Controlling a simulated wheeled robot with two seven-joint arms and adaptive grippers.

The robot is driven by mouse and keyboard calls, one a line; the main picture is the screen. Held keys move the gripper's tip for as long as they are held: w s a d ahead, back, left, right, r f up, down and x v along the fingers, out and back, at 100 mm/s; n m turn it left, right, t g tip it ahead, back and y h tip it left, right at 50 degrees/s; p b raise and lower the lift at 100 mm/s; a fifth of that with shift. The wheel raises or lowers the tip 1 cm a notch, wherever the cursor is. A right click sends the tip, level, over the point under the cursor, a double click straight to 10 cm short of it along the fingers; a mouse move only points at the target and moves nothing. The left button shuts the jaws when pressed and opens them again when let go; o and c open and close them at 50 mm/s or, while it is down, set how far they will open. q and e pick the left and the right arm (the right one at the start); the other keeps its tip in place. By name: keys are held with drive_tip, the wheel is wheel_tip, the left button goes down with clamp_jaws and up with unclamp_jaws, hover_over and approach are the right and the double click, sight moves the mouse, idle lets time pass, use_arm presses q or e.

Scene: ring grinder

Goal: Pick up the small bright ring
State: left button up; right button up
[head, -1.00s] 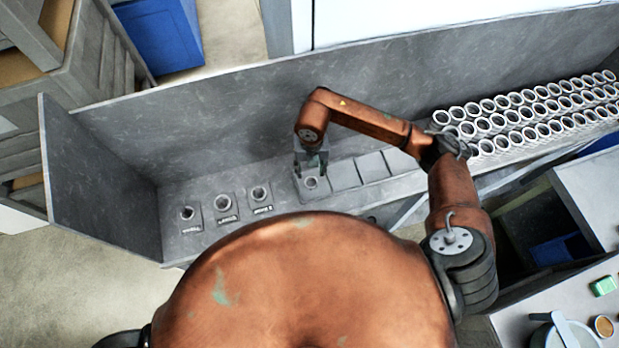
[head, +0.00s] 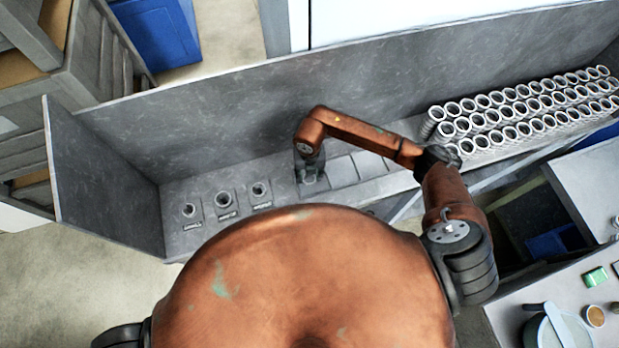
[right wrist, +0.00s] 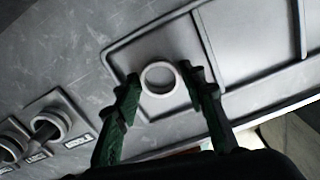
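The small bright ring (right wrist: 159,79) lies flat on a square grey pad in the right wrist view. My right gripper (right wrist: 160,82) is open, with one green finger on each side of the ring. Small gaps seem to show between the fingertips and the ring. In the head view my right gripper (head: 309,178) is down at the pad and hides the ring there. My left gripper is not in view.
Three labelled posts with rings, such as the leftmost ring (head: 189,210), stand left of the pad. Empty square pads (head: 342,171) lie to the right. Stacked rings (head: 520,112) fill the bench's right end. A tall back panel (head: 270,105) stands behind.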

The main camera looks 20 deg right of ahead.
drive_tip(key=c, duration=0.7)
drive_tip(key=shift+c, duration=0.2)
